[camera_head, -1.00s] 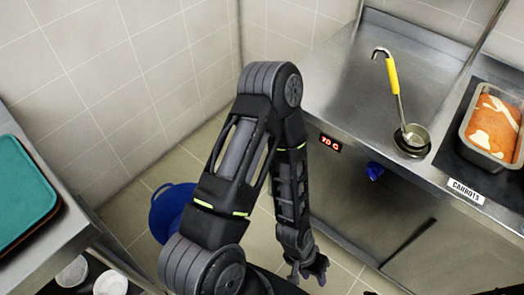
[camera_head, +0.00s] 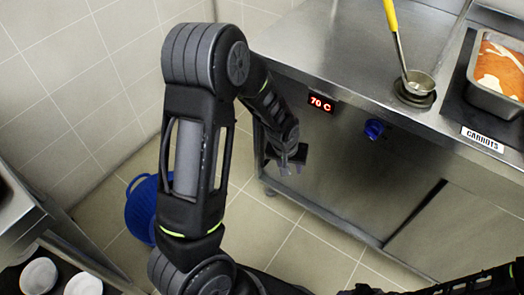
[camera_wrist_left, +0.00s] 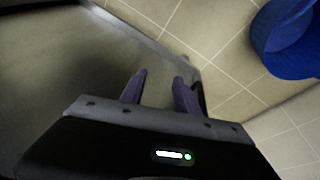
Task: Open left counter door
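The steel counter front (camera_head: 325,165) is at the middle right of the head view. A dark slanted slot (camera_head: 418,212) runs down it, between the left panel and another steel panel (camera_head: 440,235). The left panel looks closed. My left gripper (camera_head: 289,164) hangs in front of the counter's left end, well left of the slot. In the left wrist view its two fingers (camera_wrist_left: 158,84) are apart with nothing between them, and a steel surface lies beyond. Part of my right arm (camera_head: 450,287) shows at the bottom right; its gripper's fingers are too cut off to read.
A red display (camera_head: 321,103) and a blue knob (camera_head: 374,129) are on the counter front. A ladle (camera_head: 397,45) and a food pan (camera_head: 497,85) are on top. A blue bucket (camera_head: 141,208) stands on the floor at left. White bowls (camera_head: 39,276) sit at lower left.

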